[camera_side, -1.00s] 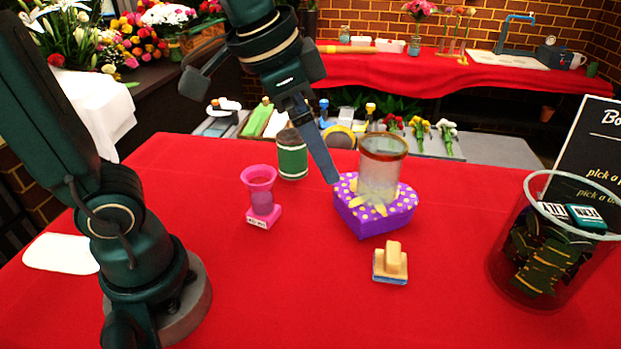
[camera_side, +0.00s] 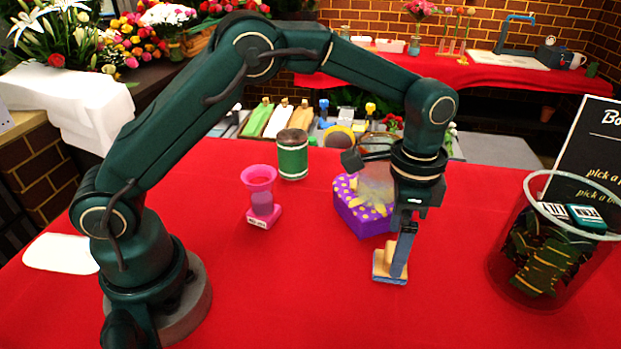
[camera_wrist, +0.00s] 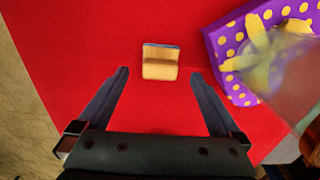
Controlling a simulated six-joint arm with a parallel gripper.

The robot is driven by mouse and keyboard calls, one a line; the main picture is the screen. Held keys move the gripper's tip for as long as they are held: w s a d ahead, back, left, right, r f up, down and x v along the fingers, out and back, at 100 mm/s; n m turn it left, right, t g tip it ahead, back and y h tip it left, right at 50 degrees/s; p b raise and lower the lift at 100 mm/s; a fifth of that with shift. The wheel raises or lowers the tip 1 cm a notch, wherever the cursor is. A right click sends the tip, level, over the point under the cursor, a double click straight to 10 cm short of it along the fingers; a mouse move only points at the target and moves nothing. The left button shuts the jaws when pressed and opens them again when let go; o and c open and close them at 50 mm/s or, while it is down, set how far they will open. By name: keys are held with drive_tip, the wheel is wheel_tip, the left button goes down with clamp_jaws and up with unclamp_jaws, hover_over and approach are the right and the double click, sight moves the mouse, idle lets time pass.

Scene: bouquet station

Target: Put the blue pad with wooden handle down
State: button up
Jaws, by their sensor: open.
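The blue pad with wooden handle (camera_side: 384,267) stands on the red table, blue side down and handle up, in front of the purple heart-shaped box. My gripper (camera_side: 403,262) is right over it in the side view and partly covers the handle. In the wrist view the pad (camera_wrist: 160,62) lies ahead of the fingertips, roughly centred between them. My gripper (camera_wrist: 158,75) is open there, with one finger to each side and nothing between them.
The purple dotted box (camera_side: 352,217) with a glass vase (camera_side: 376,183) on it is close behind the pad. A pink cup (camera_side: 261,195) and a green tin (camera_side: 292,155) stand left. A large clear bin (camera_side: 500,262) stands right. The front table is clear.

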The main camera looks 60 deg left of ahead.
drive_tip(key=shift+f, duration=2.2)
drive_tip(key=shift+c, duration=0.3)
drive_tip(key=c, duration=1.5)
